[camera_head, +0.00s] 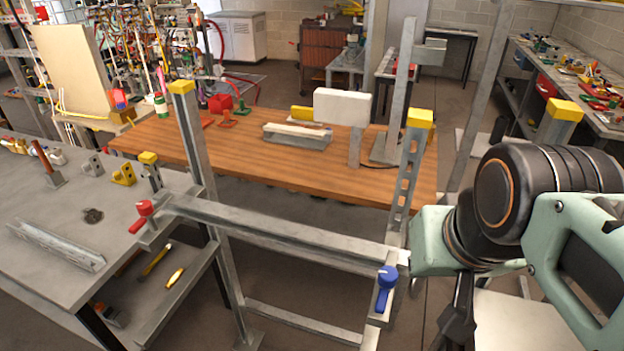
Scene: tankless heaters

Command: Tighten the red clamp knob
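The red clamp knob (144,208) sits at the left end of a grey steel crossbar, near the right edge of the grey workbench. It has a round red head and a short lever pointing down and left. Part of my dark gripper (457,322) shows at the lower right, below my pale green and black arm. It is far to the right of the red knob and apart from it. Its fingertips are not clearly visible, so I cannot tell whether it is open or shut.
A blue clamp knob (386,285) sits at the crossbar's (280,229) right end, left of my gripper. Steel uprights with yellow caps frame the crossbar. A wooden table (225,146) stands behind. The grey workbench (130,240) at left holds brackets and a metal channel.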

